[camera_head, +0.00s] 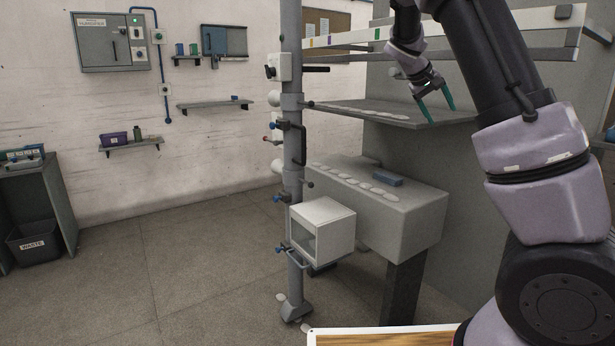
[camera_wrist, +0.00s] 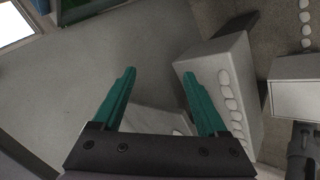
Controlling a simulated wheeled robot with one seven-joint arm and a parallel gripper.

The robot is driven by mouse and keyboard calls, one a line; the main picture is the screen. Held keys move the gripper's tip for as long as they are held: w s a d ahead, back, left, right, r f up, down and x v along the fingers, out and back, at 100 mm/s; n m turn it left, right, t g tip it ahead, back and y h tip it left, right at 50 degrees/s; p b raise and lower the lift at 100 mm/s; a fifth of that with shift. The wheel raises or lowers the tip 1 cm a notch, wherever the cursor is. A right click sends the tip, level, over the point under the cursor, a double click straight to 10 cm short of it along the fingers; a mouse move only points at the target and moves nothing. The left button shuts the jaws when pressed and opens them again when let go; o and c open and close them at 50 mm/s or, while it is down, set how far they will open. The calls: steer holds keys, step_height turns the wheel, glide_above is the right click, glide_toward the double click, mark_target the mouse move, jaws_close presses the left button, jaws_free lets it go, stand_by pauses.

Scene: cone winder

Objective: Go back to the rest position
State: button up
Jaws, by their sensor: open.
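My gripper (camera_head: 437,107) is at the upper right in the head view, just above the front edge of a grey shelf (camera_head: 430,119) on the machine. Its two green fingers are spread apart with nothing between them. In the wrist view, my gripper (camera_wrist: 158,88) also shows open and empty. Beyond the fingers lie a grey surface and a grey block-shaped ledge (camera_wrist: 207,62) with a row of pale rounded pieces. Whether the fingertips touch the shelf cannot be told.
A vertical pole (camera_head: 292,150) with knobs and handles stands left of the machine. A white box (camera_head: 322,230) is fixed on it. A grey ledge (camera_head: 420,205) with a blue block (camera_head: 388,179) juts out below the shelf. The floor (camera_head: 180,255) at the left is clear. A waste bin (camera_head: 33,250) stands far left.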

steer(key=s+f+m+y, duration=0.2)
steer(key=s+y, duration=0.3)
steer(key=s, duration=0.4)
steer(key=s+a+r+t+y, duration=0.1)
steer(key=s+a, duration=0.3)
steer(key=s, duration=0.4)
steer(key=s+a+r+m+t+y, duration=0.1)
steer(key=s+a+r+y, duration=0.1)
steer(key=s+a, duration=0.3)
steer(key=s+a+r+t+y, duration=0.1)
steer(key=s+a, duration=0.3)
steer(key=s, duration=0.7)
steer(key=shift+s+a+r+m+t+y, duration=0.3)
steer(key=shift+s+a+r+m+y, duration=0.1)
steer(key=shift+r, duration=0.25)
